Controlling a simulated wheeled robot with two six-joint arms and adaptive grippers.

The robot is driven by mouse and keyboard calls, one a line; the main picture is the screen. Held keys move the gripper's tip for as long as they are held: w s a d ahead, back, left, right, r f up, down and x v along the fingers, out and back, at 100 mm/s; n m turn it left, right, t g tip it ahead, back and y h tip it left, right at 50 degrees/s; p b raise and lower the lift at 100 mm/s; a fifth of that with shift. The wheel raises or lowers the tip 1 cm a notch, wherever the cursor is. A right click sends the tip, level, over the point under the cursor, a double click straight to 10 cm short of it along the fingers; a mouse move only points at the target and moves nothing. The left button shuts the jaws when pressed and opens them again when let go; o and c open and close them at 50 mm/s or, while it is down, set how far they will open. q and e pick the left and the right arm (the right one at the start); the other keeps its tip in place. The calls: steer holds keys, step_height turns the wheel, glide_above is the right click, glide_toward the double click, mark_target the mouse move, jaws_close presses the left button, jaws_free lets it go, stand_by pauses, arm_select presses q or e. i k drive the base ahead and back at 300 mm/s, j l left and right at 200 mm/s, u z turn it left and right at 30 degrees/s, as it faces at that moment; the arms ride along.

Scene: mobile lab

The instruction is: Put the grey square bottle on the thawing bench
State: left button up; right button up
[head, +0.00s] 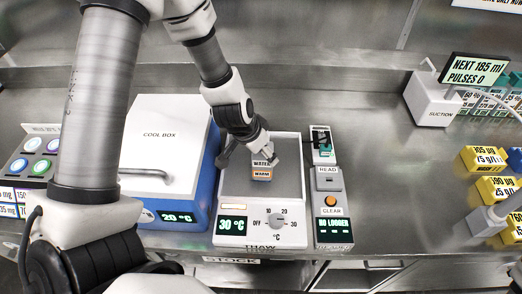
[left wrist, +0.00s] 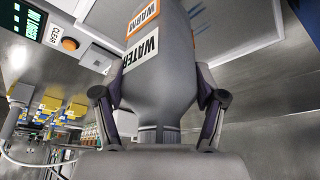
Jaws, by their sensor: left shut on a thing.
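The grey square bottle (head: 262,174) carries a white WATER label and an orange WARM label. My left gripper (head: 255,145) is shut on it, and in the left wrist view its two fingers (left wrist: 158,102) clasp the bottle (left wrist: 165,75) from both sides near its narrow end. The thawing bench (head: 232,186) is a white unit with a grey plate, marked THAW, showing 30 °C, with a dial in front. The bottle is over the plate; I cannot tell whether it touches it.
A blue and white cool box (head: 165,135) stands just left of the bench, showing 20 °C. A narrow logger unit (head: 330,205) with READ and CLEAR buttons stands close on the right. Further right are a suction unit (head: 430,102) and yellow blocks (head: 483,158). Bare steel counter lies between.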

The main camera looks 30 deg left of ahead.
mark_target(418, 218)
steer(key=k+l, duration=0.65)
steer(key=k, duration=0.2)
steer(key=i+l, duration=0.3)
steer(key=l, duration=0.15)
steer(key=i+l, duration=0.3)
steer(key=l, duration=0.15)
steer(key=i+l, duration=0.3)
steer(key=l, duration=0.2)
steer(key=i+l, duration=0.3)
steer(key=l, duration=0.15)
